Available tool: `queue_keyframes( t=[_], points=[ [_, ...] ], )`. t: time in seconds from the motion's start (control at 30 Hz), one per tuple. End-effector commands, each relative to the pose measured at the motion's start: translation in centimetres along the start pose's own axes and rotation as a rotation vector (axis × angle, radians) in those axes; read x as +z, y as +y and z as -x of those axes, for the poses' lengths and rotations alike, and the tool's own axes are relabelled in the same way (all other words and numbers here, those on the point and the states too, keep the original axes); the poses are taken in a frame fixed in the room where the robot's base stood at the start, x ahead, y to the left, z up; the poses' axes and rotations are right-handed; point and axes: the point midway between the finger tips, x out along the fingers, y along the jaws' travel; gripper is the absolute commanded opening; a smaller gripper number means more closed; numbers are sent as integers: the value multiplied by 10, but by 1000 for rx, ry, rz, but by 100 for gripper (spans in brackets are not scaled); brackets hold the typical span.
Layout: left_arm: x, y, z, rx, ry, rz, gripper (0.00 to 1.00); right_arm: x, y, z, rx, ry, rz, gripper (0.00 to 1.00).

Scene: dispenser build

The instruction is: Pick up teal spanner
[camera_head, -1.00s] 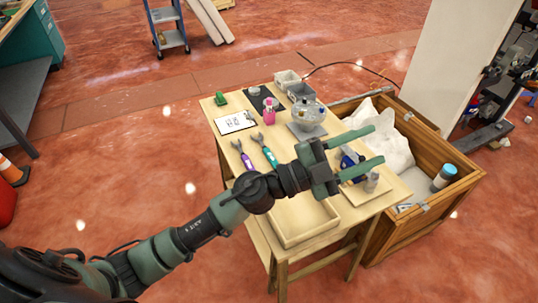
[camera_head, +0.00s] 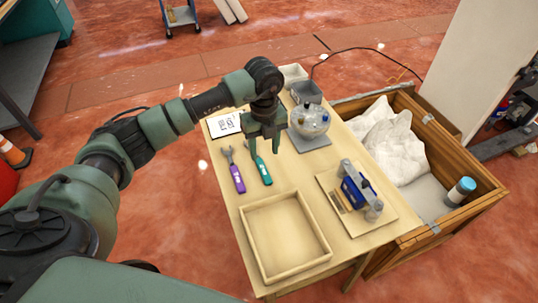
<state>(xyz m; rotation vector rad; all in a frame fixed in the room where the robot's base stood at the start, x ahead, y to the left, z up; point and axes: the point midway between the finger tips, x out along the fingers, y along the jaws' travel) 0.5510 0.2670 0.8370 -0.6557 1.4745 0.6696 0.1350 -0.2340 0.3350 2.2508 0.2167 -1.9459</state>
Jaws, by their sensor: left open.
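The teal spanner (camera_head: 263,171) lies on the wooden table, with its teal handle toward the front; its upper end is partly hidden by my left gripper. My left gripper (camera_head: 264,147) points down over the spanner's head end, with its fingers apart. I cannot tell how far above the table the fingertips are. A purple-handled spanner (camera_head: 237,178) lies just left of the teal one, apart from it. My right gripper does not show.
An empty wooden tray (camera_head: 324,256) sits in front of the spanners. A clear globe (camera_head: 310,121) stands on a grey base to the right. A blue device (camera_head: 352,193) sits on a board at the right. A printed card (camera_head: 222,126) lies left. A wooden crate (camera_head: 470,207) stands beside the table.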

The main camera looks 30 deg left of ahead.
Motion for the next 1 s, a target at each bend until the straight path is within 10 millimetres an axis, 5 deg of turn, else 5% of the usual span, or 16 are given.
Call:
queue_keyframes(
  t=[0.33, 0.5, 0.63, 0.77, 0.8, 0.97, 1.0],
  points=[
    [2, 0, -44, 1, 6, -2, 47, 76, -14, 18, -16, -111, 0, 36],
    [3, -1, -66, -1, 5, -4, 47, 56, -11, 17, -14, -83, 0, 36],
    [3, -1, -70, -3, 3, -5, 47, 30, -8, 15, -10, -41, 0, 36],
    [3, -1, -70, -3, 3, -5, 47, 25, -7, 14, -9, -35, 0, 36],
    [3, -1, -70, -3, 3, -5, 44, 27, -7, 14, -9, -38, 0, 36],
    [3, -1, -70, -3, 4, -5, 0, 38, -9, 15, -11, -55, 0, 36],
    [3, -1, -70, -4, 4, -5, 0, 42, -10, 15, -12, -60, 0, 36]
  ],
)
